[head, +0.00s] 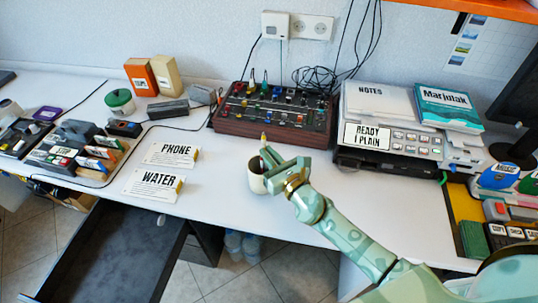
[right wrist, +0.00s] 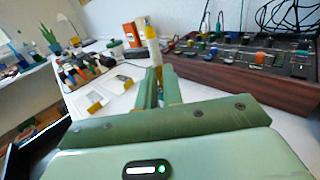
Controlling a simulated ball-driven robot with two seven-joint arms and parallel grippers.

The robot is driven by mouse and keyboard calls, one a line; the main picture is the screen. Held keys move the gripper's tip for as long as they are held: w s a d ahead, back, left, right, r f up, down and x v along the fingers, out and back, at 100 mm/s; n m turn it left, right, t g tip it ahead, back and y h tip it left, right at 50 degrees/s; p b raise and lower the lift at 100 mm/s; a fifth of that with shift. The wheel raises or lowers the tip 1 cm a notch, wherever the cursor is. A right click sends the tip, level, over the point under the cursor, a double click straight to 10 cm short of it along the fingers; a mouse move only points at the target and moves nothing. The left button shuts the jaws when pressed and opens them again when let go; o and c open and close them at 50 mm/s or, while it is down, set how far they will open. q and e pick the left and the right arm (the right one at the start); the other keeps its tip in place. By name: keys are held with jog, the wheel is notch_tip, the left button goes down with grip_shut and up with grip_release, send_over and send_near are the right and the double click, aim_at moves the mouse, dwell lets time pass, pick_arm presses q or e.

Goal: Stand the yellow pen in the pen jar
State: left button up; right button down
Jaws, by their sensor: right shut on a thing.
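My right gripper (head: 272,157) is shut on the yellow pen (head: 263,137), whose tip sticks up above the fingers. In the right wrist view the pen (right wrist: 152,42) stands roughly upright between the fingertips of the gripper (right wrist: 156,84). A cream-white cup (head: 256,182), which looks like the pen jar, stands near the front edge of the desk, just below and behind the gripper in the head view. The fingers partly cover its top, so I cannot tell whether the pen's lower end is inside it. My left gripper is not in view.
Behind the cup stands a wooden-sided mixer (head: 272,128) with cables. A printer (head: 392,150) is to the right. An open drawer (head: 115,250) juts out at the lower left.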

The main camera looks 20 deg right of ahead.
jog(key=c, duration=1.5)
grip_release()
jog(key=shift+o, duration=0.2)
jog(key=shift+s, duration=0.1)
jog(key=s+d, duration=0.3)
jog(key=s, duration=1.3)
